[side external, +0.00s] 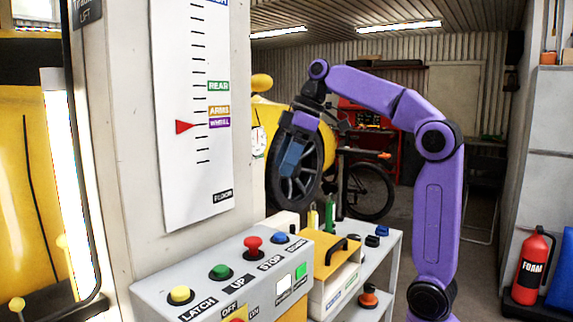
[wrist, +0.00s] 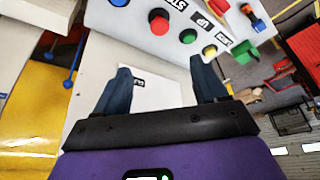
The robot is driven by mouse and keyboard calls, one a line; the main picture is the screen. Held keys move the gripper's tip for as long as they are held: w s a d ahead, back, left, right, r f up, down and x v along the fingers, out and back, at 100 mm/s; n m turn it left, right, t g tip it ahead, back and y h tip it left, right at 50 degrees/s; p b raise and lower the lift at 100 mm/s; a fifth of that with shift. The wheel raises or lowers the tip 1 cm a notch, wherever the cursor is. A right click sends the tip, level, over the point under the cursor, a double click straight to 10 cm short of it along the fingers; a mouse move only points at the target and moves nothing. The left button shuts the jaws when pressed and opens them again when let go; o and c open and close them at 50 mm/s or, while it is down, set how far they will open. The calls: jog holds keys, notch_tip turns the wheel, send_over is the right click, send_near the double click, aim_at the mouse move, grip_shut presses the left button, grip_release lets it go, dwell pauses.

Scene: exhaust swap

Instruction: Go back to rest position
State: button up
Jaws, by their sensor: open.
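My gripper (side external: 291,160) hangs in mid-air in the side view, in front of a dark spoked wheel and above the button box. Its two dark blue fingers point down and touch nothing there. In the wrist view my gripper (wrist: 162,78) is open, its fingers wide apart with nothing between them. My purple arm is bent over from the right. The sloped button box (side external: 222,262) carries yellow, green, red and blue buttons; the box (wrist: 180,15) also shows at the top of the wrist view, apart from the fingers.
A white height chart (side external: 190,110) has its red pointer (side external: 184,126) beside the WHEEL label. A yellow case (side external: 333,262) with a black handle and a white bench (side external: 385,262) with small parts stand right of the box. A red extinguisher (side external: 531,268) stands at right.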

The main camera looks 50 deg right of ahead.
jog(key=s+a+f+n+g+h, duration=0.1)
jog(key=s+a+f+g, duration=0.1)
jog(key=s+a+f, duration=0.9)
jog(key=s+f+n+g+h, duration=0.1)
jog(key=s+f+n, duration=0.1)
jog(key=s+f, duration=1.2)
notch_tip(320, 180, down, 2)
jog(key=shift+s+d+f+n+h, duration=0.15)
jog(key=shift+s+f+n+h, duration=0.15)
jog(key=shift+h, duration=0.1)
jog(key=shift+r, duration=0.1)
jog(key=shift+c, duration=0.4)
